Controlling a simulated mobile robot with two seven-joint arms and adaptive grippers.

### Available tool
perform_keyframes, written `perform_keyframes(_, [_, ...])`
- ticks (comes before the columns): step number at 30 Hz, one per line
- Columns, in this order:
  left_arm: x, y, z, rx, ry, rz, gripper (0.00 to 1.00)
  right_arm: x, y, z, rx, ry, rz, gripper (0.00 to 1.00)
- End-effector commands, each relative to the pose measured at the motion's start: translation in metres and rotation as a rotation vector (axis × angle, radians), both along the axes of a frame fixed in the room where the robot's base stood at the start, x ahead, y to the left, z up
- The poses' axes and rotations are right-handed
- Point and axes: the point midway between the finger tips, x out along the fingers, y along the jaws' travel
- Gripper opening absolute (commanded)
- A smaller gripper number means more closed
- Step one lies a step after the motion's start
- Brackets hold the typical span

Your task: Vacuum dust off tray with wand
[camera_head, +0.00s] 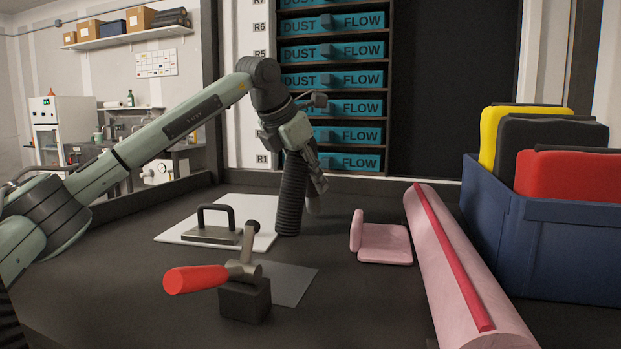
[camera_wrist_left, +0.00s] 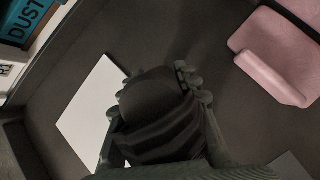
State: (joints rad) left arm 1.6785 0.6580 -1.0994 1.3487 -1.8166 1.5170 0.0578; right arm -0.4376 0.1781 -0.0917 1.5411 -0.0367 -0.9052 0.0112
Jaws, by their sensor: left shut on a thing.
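My left gripper (camera_head: 316,178) is shut on a black ribbed hose-like wand (camera_head: 291,197), held upright with its lower end at or near the bench top. I cannot tell whether that end touches. In the left wrist view the dark ribbed wand (camera_wrist_left: 165,118) fills the space between the fingers. A flat white tray-like panel (camera_head: 178,226) lies left of the wand. It also shows in the left wrist view (camera_wrist_left: 88,112). A grey plate with a raised handle (camera_head: 210,235) rests on the panel. No dust can be made out. My right gripper is out of view.
A red-handled clamp (camera_head: 200,278) on a black block stands in front, beside a grey sheet (camera_head: 290,284). To the right are a pink angled piece (camera_head: 384,243), a long pink roll (camera_head: 455,270) and a blue bin (camera_head: 560,245). A rack with teal labels (camera_head: 332,107) stands behind.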

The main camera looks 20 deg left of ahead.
Motion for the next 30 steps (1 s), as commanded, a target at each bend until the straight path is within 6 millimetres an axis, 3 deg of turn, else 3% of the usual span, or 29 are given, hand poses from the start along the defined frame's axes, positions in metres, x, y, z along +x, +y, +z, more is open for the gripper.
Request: perform_keyframes(30, [0.000,-0.001,0.095,-0.001,-0.003,0.000,0.00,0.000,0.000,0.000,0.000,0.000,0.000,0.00])
